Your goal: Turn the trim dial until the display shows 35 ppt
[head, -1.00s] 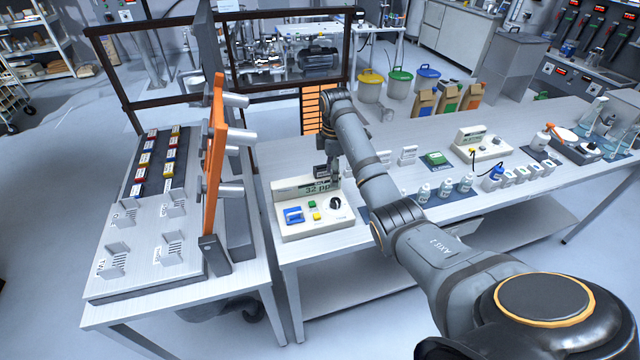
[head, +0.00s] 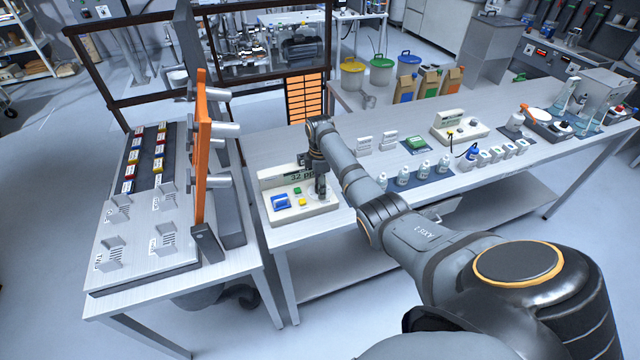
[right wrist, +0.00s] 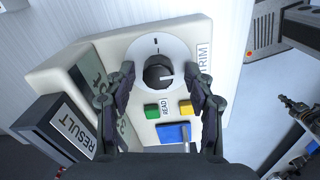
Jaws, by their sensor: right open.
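The white meter box (head: 305,214) stands on the near left end of the long bench. Its display (head: 297,177) reads 32, with the unit partly covered by my right gripper (head: 320,192). The black trim dial (right wrist: 157,72) sits on a round white plate beside the word TRIM. The dial's light pointer line points right in the right wrist view. My right gripper (right wrist: 161,72) is open, with one finger on each side of the dial and gaps between. In the head view the gripper hides the dial. My left gripper is not in view.
Near the dial are a green READ button (right wrist: 152,111), a yellow button (right wrist: 186,108) and a blue switch (right wrist: 173,133). A RESULT block (right wrist: 68,128) adjoins the box. An orange-edged upright rack (head: 202,150) stands left. Small bottles (head: 424,170) stand farther right on the bench.

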